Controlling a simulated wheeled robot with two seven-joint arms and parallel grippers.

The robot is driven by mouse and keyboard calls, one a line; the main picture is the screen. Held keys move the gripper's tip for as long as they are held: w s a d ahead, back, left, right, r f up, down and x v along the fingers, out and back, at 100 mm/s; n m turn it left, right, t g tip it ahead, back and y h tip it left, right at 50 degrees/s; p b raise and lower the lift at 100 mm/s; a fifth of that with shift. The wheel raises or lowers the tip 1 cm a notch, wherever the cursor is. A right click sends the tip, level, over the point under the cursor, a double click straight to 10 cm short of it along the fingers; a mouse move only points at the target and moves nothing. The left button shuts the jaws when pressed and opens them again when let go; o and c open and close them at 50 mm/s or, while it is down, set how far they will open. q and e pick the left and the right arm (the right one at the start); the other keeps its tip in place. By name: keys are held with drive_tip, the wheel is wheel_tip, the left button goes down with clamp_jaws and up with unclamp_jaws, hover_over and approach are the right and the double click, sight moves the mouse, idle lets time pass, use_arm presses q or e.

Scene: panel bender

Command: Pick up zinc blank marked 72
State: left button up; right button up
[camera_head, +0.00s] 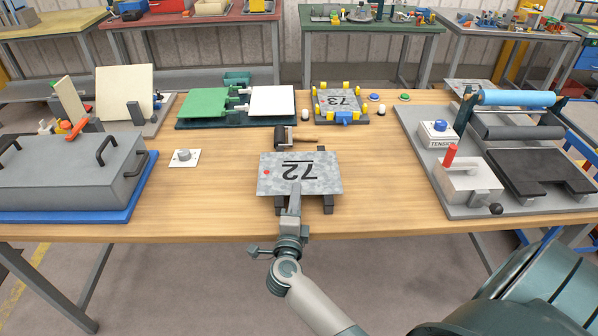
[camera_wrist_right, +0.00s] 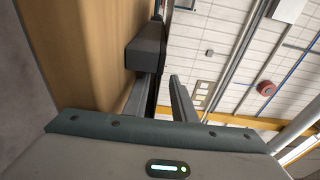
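The zinc blank marked 72 (camera_head: 325,180) is a mottled grey plate with a red dot. It lies flat on a dark stand (camera_head: 328,205) at the table's front middle, its number upside down to me. My right gripper (camera_head: 295,190) is at its front edge, one finger over the top face. In the right wrist view the fingers (camera_wrist_right: 160,95) are apart, with the blank's dark edge (camera_wrist_right: 158,80) between them; a gap shows at the upper finger. The lower finger is mostly hidden in the head view. My left gripper is not in view.
Blank 73 (camera_head: 340,98) sits in a yellow-posted fixture behind. A grey lidded box (camera_head: 70,170) stands left, a roller machine (camera_head: 515,130) right. Bare wood (camera_head: 385,185) lies to either side of the stand.

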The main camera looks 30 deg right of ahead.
clamp_jaws()
idle(1.4)
